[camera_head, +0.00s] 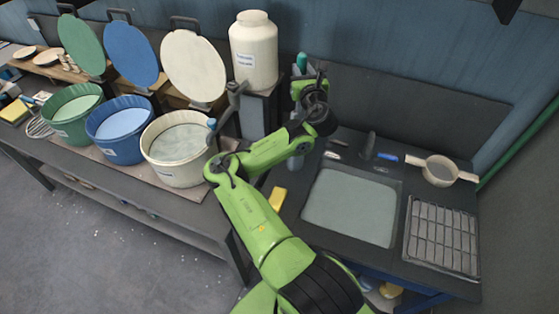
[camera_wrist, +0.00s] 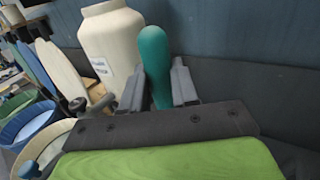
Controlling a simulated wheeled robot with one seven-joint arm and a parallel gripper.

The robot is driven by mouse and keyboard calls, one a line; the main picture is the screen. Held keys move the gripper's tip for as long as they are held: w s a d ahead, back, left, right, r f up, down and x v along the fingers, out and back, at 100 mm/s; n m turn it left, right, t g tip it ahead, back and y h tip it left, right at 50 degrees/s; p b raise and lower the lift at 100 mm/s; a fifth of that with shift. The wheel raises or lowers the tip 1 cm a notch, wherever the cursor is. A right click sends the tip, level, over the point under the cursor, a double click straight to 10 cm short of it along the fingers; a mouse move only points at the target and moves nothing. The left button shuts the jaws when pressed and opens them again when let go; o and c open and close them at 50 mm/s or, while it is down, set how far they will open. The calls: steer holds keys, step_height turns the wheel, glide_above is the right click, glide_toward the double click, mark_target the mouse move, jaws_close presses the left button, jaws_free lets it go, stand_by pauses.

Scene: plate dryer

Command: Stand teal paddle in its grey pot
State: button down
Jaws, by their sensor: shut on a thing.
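The teal paddle shows as a rounded teal handle top (camera_head: 301,62) above my wrist in the head view. In the wrist view its teal handle (camera_wrist: 153,55) stands upright between the two grey fingers of my gripper (camera_wrist: 158,82). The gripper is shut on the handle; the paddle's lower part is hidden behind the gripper.
A cream jar (camera_head: 254,52) stands on a grey stand left of my gripper. Green (camera_head: 72,118), blue (camera_head: 118,132) and cream (camera_head: 178,150) tubs sit farther left. A dark wall stands behind.

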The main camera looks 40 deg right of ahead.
mark_target(299, 107)
step_height(299, 107, down, 13)
steer(key=b, duration=0.4)
steer(key=shift+w+a+f, duration=0.1)
steer(key=shift+w+f, duration=0.05)
steer(key=shift+f, duration=0.05)
steer(key=shift+f+b, duration=1.25)
steer(key=shift+f, duration=1.15)
steer(key=shift+f, duration=0.15)
steer(key=c, duration=0.9)
jaws_free()
steer(key=shift+o, duration=0.3)
